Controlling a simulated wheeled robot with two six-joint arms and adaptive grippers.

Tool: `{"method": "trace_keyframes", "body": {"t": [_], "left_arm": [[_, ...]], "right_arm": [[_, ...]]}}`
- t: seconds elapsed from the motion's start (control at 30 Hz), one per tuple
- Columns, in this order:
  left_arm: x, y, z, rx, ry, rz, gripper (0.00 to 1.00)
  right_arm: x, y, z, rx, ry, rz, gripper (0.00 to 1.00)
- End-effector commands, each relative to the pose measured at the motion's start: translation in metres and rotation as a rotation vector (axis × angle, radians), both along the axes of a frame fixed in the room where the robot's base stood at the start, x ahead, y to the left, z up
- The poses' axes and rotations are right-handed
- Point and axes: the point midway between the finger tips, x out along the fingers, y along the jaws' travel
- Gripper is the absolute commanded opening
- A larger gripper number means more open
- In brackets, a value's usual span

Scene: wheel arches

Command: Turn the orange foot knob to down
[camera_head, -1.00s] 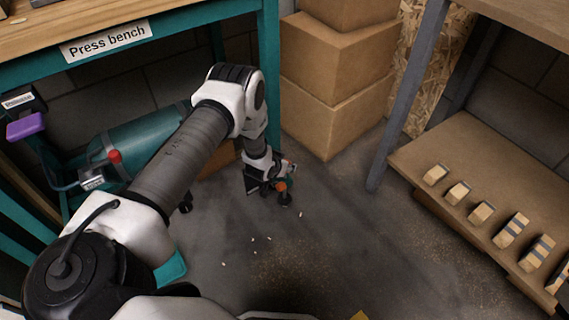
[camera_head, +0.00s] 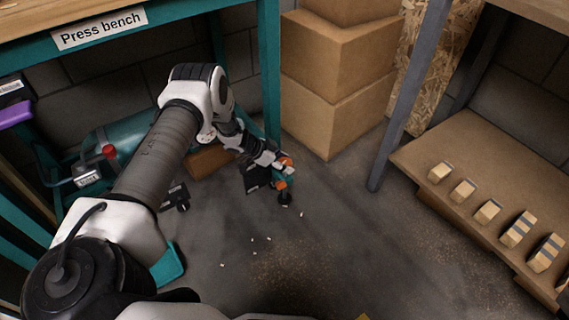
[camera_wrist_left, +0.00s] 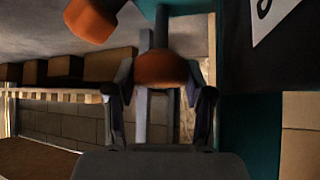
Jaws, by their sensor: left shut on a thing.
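The orange foot knob (camera_head: 287,162) sits low by the foot of the teal bench leg, partly hidden by my left gripper. In the left wrist view the orange knob (camera_wrist_left: 165,68) lies between the two dark fingers. My left gripper (camera_head: 279,164) reaches it from the left and is shut on it; the gripper also fills the lower middle of the wrist view (camera_wrist_left: 160,88). A second orange part (camera_head: 281,185) shows just below, above a black foot (camera_head: 285,198); it also shows at the wrist view's top (camera_wrist_left: 92,20). My right gripper is not in view.
The teal bench leg (camera_head: 269,70) rises beside the gripper. Cardboard boxes (camera_head: 335,115) stand behind it. A teal tank (camera_head: 112,140) is under the bench. A low shelf (camera_head: 450,145) with several wooden blocks is at right. The middle floor is open, with small white bits.

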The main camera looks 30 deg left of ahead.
Motion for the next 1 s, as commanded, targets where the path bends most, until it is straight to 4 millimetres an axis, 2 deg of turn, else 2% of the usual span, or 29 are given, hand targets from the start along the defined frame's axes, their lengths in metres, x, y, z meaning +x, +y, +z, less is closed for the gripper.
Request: {"method": "trace_keyframes", "body": {"t": [0.63,0.67,0.7,0.73,1.0], "left_arm": [[0.0011,0.0001,0.0008,0.001,-0.003,-0.068,0.18],[0.0011,0.0001,0.0008,0.001,-0.003,-0.068,0.56],[0.0012,0.0,0.0008,0.001,-0.003,-0.068,0.7],[0.0011,0.0001,0.0008,0.001,-0.003,-0.068,0.78],[0.0017,0.0011,0.0014,0.002,-0.004,-0.062,0.78]], "right_arm": [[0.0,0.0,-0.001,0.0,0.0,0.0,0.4],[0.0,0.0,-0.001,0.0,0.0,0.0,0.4],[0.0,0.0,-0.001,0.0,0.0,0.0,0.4],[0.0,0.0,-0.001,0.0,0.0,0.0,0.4],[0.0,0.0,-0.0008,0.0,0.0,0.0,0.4]]}}
